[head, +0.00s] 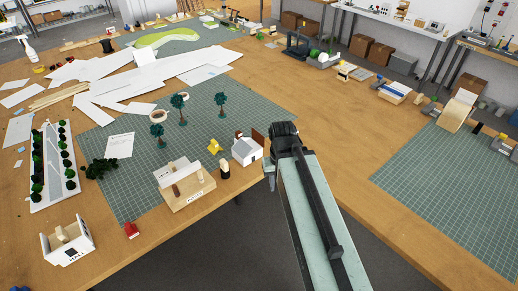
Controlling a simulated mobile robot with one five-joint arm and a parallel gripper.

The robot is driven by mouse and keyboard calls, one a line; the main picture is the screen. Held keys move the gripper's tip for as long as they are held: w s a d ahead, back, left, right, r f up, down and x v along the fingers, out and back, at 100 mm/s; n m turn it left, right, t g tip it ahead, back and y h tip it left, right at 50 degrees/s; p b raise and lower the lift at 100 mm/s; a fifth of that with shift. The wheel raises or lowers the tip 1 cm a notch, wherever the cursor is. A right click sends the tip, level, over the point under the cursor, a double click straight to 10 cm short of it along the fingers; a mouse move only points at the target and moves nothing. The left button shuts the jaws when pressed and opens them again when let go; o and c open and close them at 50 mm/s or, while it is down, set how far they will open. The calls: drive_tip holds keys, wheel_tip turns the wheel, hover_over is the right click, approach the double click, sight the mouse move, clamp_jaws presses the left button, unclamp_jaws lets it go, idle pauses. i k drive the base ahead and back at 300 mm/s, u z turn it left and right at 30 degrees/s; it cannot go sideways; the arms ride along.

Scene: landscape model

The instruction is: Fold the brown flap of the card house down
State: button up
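A small white card house (247,152) stands near the front edge of the table, at the right side of a green cutting mat (232,125). A brown flap (258,135) stands up at the house's right rear, and a smaller brown part (239,134) shows at its top left. My gripper (269,170) is just right of the house, at the end of my pale green arm. It looks close to the house, but I cannot tell if it touches. The dark wrist hides most of the fingers, so their opening is unclear.
Left of the house are a dark cylinder (224,169), a yellow piece (214,146) and a wooden model (187,187). Small model trees (180,104) stand behind on the mat. Bare table (330,140) lies to the right, before another mat (455,190).

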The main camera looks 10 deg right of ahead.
sight(257, 136)
drive_tip(key=u, duration=0.45)
drive_tip(key=i, duration=0.9)
drive_tip(key=u, duration=0.6)
drive_tip(key=k, duration=0.8)
drive_tip(key=u, duration=0.2)
drive_tip(key=i, duration=0.85)
drive_tip(key=z, duration=0.1)
